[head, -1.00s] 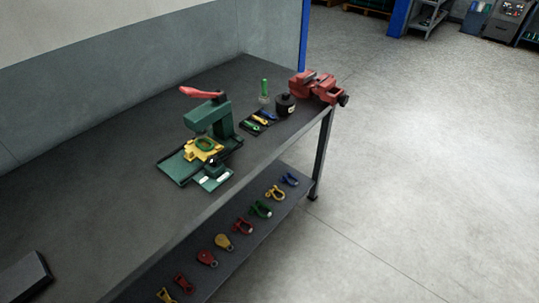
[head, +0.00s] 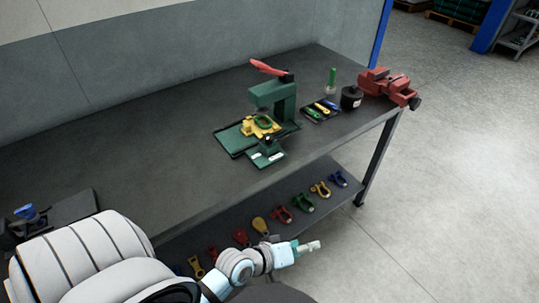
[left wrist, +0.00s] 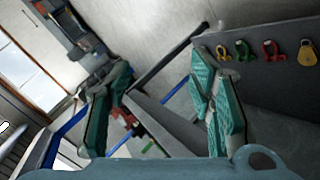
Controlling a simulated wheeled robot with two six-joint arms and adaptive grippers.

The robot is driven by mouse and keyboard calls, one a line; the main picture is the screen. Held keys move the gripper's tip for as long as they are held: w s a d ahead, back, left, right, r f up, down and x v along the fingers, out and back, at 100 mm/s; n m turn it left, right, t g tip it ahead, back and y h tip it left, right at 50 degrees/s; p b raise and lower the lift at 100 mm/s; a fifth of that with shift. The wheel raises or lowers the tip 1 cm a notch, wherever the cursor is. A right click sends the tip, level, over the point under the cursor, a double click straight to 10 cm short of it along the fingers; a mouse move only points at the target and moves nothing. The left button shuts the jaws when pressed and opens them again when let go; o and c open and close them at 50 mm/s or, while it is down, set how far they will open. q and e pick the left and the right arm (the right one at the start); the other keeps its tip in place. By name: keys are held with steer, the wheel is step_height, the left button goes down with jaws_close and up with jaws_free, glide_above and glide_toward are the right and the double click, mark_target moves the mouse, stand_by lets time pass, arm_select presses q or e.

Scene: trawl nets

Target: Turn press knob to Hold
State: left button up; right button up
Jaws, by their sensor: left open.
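The green press (head: 273,101) with a red lever (head: 270,68) stands on the dark workbench (head: 190,101). A small dark knob (head: 267,140) shows on the panel (head: 266,157) at its front, beside two white labels. The knob's setting and the label text are too small to read. My left gripper (head: 309,247) is in front of the bench's lower shelf, below and apart from the press. In the left wrist view its two green fingers (left wrist: 160,65) are spread, with nothing between them. My right gripper does not show.
A yellow fixture with a green ring (head: 264,124) sits on the press base. A tool tray (head: 321,112), a dark bottle (head: 351,98) and a red vise (head: 387,85) stand to the right. Several coloured shackles lie on the lower shelf (head: 240,207).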

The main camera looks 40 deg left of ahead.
mark_target(269, 142)
arm_select(q)
steer(key=w+a+r+n+t+y, duration=0.55)
steer(key=w+r+n+t, duration=0.4)
steer(key=n, duration=0.85)
steer(key=s+a+r+n+g+y, duration=0.1)
steer(key=a+n+g+y, duration=0.5)
steer(key=a+n+y, duration=0.85)
steer(key=w+a+n+h, duration=0.1)
steer(key=w+a, duration=0.1)
steer(key=w, duration=0.1)
steer(key=w+a+n+h+b, duration=0.1)
steer(key=w+a+h, duration=0.1)
steer(key=w, duration=0.1)
steer(key=w+a+n+h, duration=0.1)
steer(key=w, duration=0.2)
steer(key=shift+w+a+r+n+h, duration=0.1)
steer(key=shift+w+a+n+h, duration=0.2)
steer(key=shift+w+a+n, duration=0.1)
steer(key=shift+w+a+r, duration=0.15)
steer(key=shift+w+a, duration=0.15)
steer(key=shift+w, duration=0.05)
steer(key=shift+c, duration=0.4)
